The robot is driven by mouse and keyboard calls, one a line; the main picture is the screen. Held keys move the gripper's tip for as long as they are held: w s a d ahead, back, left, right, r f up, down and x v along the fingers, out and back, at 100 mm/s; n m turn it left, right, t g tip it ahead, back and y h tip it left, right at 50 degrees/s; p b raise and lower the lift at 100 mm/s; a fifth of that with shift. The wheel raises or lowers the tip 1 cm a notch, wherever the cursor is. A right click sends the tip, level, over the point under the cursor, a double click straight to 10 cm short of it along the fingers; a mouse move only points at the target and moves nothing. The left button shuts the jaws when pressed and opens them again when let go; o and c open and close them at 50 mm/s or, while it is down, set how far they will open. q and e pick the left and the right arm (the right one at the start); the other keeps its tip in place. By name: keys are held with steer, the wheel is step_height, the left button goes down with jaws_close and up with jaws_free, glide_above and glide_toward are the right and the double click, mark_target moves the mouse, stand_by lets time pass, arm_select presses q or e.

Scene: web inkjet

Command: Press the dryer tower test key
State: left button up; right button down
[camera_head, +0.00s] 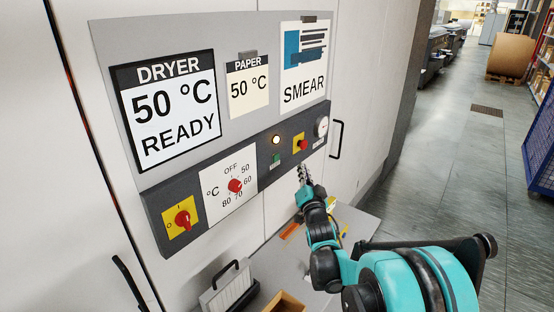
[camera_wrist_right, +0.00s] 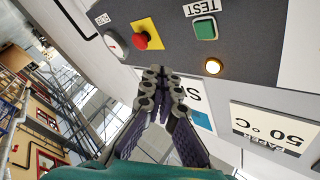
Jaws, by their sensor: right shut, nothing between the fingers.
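The test key is a green square button (camera_head: 276,158) on the dark control strip. In the right wrist view the green key (camera_wrist_right: 205,29) sits beside a label reading TEST, and it stands out from the panel. My right gripper (camera_head: 303,170) is in front of the strip's right part, to the right of the key and slightly lower. In the right wrist view its fingers (camera_wrist_right: 163,80) are together and empty, apart from the key in the picture. Contact with the panel cannot be told. My left gripper is not in view.
A lit round lamp (camera_head: 276,140) is above the key. A red knob on yellow (camera_head: 301,145) and a gauge (camera_head: 321,126) are to its right. A temperature dial (camera_head: 235,185) and red switch (camera_head: 183,219) are left. A grey shelf (camera_head: 358,222) lies below.

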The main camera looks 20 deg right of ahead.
steer(key=w+a, duration=0.3)
steer(key=w, duration=0.3)
steer(key=shift+a, duration=0.35)
steer(key=shift+w, duration=0.15)
stand_by(1.1)
steer(key=shift+w+a, duration=0.2)
steer(key=shift+w, duration=0.1)
steer(key=shift+w+a, duration=0.25)
steer(key=shift+w, duration=0.1)
stand_by(0.7)
steer(key=shift+s+d, duration=0.45)
steer(key=shift+s, duration=0.25)
steer(key=shift+s+d+b, duration=0.1)
steer(key=shift+s+d, duration=0.35)
steer(key=shift+s, duration=0.3)
steer(key=shift+s+d+b, duration=0.1)
steer(key=shift+s+d, duration=0.3)
steer(key=shift+s, duration=0.3)
steer(key=shift+s+d+b, duration=0.1)
steer(key=shift+s+d, duration=0.35)
steer(key=shift+s, duration=0.3)
